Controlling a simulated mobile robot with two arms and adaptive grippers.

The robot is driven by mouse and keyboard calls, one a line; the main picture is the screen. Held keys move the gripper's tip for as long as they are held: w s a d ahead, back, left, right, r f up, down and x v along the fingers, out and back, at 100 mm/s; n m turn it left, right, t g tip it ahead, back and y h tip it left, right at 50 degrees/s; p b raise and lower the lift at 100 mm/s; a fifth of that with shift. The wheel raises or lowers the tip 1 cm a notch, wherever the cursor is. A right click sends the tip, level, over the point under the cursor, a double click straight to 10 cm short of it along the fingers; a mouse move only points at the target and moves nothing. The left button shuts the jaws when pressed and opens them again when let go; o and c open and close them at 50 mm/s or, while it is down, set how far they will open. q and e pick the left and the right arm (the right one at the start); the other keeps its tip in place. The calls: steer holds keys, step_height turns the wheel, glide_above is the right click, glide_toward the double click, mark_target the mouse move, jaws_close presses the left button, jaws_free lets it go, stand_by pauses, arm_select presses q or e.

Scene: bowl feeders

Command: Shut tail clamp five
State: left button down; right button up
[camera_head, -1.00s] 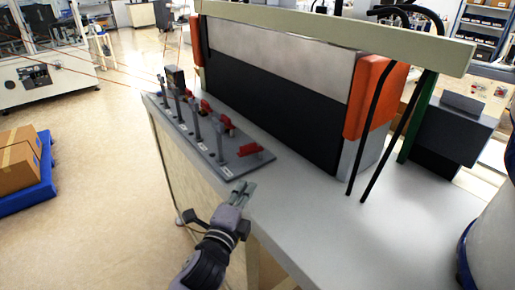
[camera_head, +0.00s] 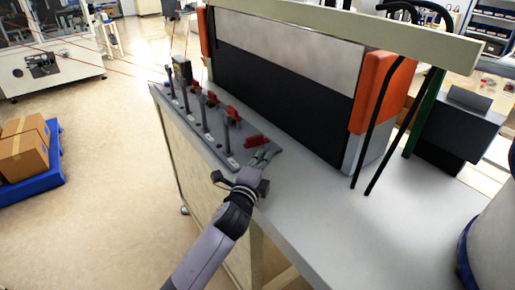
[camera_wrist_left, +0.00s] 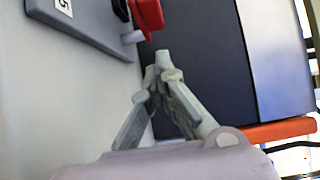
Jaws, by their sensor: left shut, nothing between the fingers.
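The clamp nearest me has a red handle (camera_head: 256,141) lying low and a grey bar (camera_head: 226,132) standing upright beside it. In the left wrist view a label reading 5 (camera_wrist_left: 63,6) is on the clamp plate (camera_wrist_left: 98,32), and a red handle (camera_wrist_left: 148,15) is at the top. My left gripper (camera_head: 265,155) is shut and empty, just in front of the red handle. In the wrist view its fingertips (camera_wrist_left: 161,60) are just below the handle; I cannot tell whether they touch it. My right gripper is not in view.
Several more clamps with red handles (camera_head: 212,98) run along the plate to the far end. A dark panel (camera_head: 285,105) with an orange end post (camera_head: 376,92) stands behind them. Black cables (camera_head: 386,130) hang at right. The bench top (camera_head: 370,220) is clear toward me.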

mark_target(262, 139)
arm_select(q)
steer(key=w, duration=0.1)
steer(key=w+a, duration=0.1)
steer(key=w+p, duration=0.1)
steer(key=shift+w+a, duration=0.1)
steer(key=shift+a, duration=0.15)
steer(key=shift+w+a, duration=0.15)
steer(key=shift+w, duration=0.1)
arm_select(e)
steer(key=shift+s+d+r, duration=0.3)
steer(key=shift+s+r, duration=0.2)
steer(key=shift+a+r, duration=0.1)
arm_select(q)
steer(key=shift+w+a+m+h+p, duration=0.1)
steer(key=shift+a+m+h+p, duration=0.15)
steer(key=shift+m+h+p, duration=0.25)
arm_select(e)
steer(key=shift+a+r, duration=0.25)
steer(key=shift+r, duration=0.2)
